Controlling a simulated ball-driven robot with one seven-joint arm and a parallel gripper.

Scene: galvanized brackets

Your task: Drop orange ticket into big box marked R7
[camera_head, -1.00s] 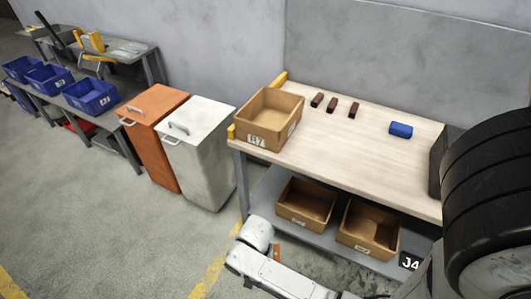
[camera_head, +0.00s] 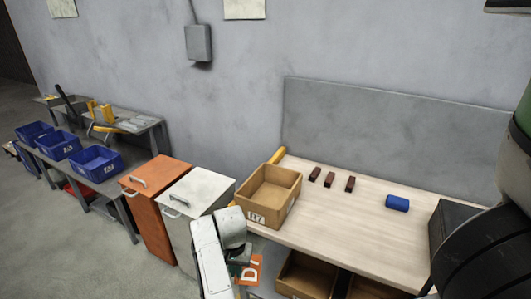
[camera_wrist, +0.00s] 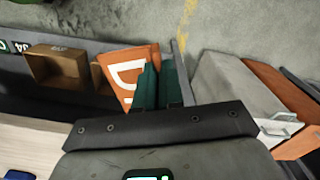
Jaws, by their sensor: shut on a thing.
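The orange ticket (camera_head: 251,270) with white lettering is held upright in my gripper (camera_head: 238,262), below and in front of the box. In the wrist view the ticket (camera_wrist: 124,78) shows at the left of my green fingers (camera_wrist: 159,80), which are shut on it; part of it is behind them. The big tan box marked R7 (camera_head: 281,216) stands on the left end of the pale workbench. Its label faces front, its top is open and its visible inside looks empty. My gripper is apart from the box.
A white bin (camera_head: 187,244) and an orange bin (camera_head: 147,222) stand left of the workbench (camera_head: 350,235). Smaller tan boxes (camera_head: 305,278) sit on its lower shelf. Several brown blocks (camera_head: 330,180) and a blue object (camera_head: 397,203) lie on top. Blue crates (camera_head: 96,163) stand further left.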

